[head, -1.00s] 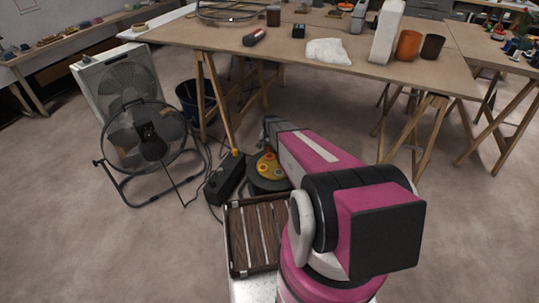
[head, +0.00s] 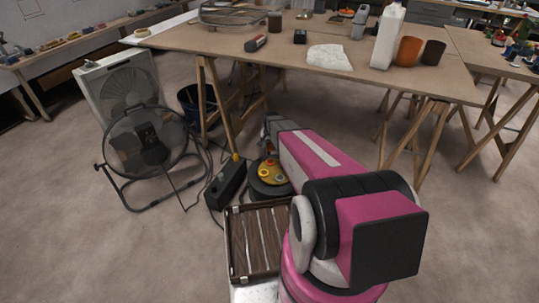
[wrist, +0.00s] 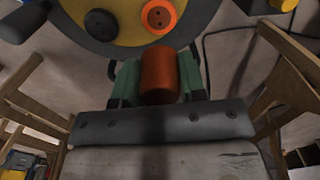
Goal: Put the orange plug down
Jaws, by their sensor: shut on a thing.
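The orange plug (wrist: 159,80) shows in the wrist view as a short upright cylinder. My gripper (wrist: 157,70) is shut on it, with a green finger on each side. Ahead of the plug, at the top of the wrist view, is the yellow face of a cable reel (wrist: 125,32). It carries an orange socket (wrist: 160,15) and a dark round socket (wrist: 101,25). In the head view the reel (head: 267,190) stands on the floor beside my arm; the plug is hidden there.
A workbench (head: 215,42) on wooden trestles stands ahead, with a white bottle (head: 387,36), an orange cup (head: 408,50) and a white cloth (head: 329,58). A black floor fan (head: 146,145) and a black box (head: 226,182) stand left of the reel. Cables lie on the floor.

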